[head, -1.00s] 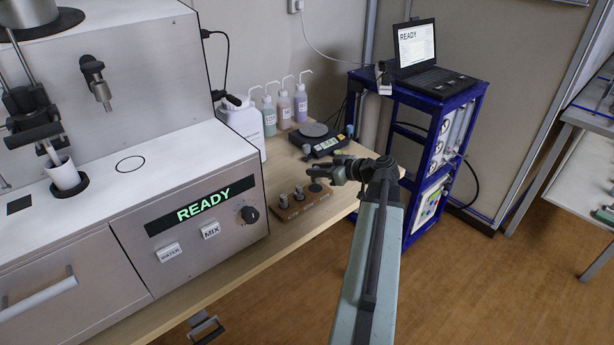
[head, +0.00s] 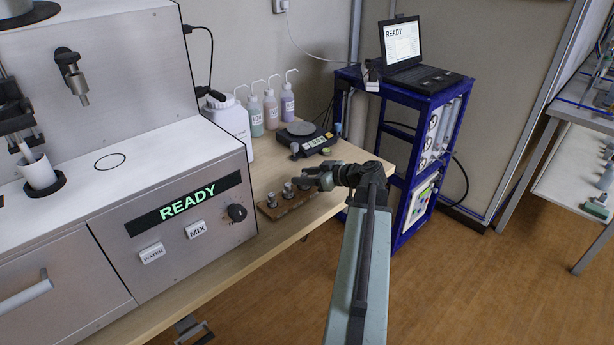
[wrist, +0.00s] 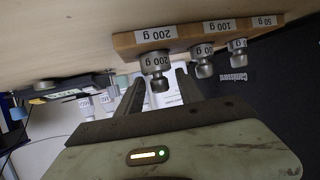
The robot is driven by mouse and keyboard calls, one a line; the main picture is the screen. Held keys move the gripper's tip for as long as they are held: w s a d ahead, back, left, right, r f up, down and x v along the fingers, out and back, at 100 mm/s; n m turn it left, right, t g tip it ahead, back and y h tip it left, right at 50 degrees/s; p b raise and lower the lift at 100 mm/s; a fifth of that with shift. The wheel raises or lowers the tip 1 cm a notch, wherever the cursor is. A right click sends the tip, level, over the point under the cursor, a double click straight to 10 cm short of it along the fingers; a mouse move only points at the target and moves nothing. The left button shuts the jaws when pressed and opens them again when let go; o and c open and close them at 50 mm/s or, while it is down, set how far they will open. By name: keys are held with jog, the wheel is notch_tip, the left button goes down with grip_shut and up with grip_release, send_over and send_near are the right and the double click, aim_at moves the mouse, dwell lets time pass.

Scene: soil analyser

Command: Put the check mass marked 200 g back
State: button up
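The wooden block (wrist: 185,36) carries labels for 200 g, 100 g and smaller; it also shows on the bench in the head view (head: 291,207). The grey 200 g check mass (wrist: 155,62) is at the block's 200 g place, beside that label; whether it is fully seated I cannot tell. My gripper (wrist: 160,76) has its two dark fingers apart, one on each side of the 200 g mass's knob, with gaps visible. In the head view my gripper (head: 312,180) is over the right end of the block and partly hides the mass there.
Two other masses (wrist: 203,62) (wrist: 238,52) stand in the block close to my gripper. A balance (head: 306,138) and several wash bottles (head: 271,108) are behind. The analyser (head: 180,210) is left, the blue rack (head: 400,150) right.

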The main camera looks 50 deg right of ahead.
jog(key=shift+r, duration=0.1)
jog(key=shift+s+r+p, duration=0.2)
jog(key=shift+r+p, duration=0.05)
jog(key=shift+p, duration=0.1)
jog(key=p+v, duration=0.4)
jog(key=v, duration=0.7)
jog(key=shift+s, duration=0.25)
jog(key=shift+d, duration=0.15)
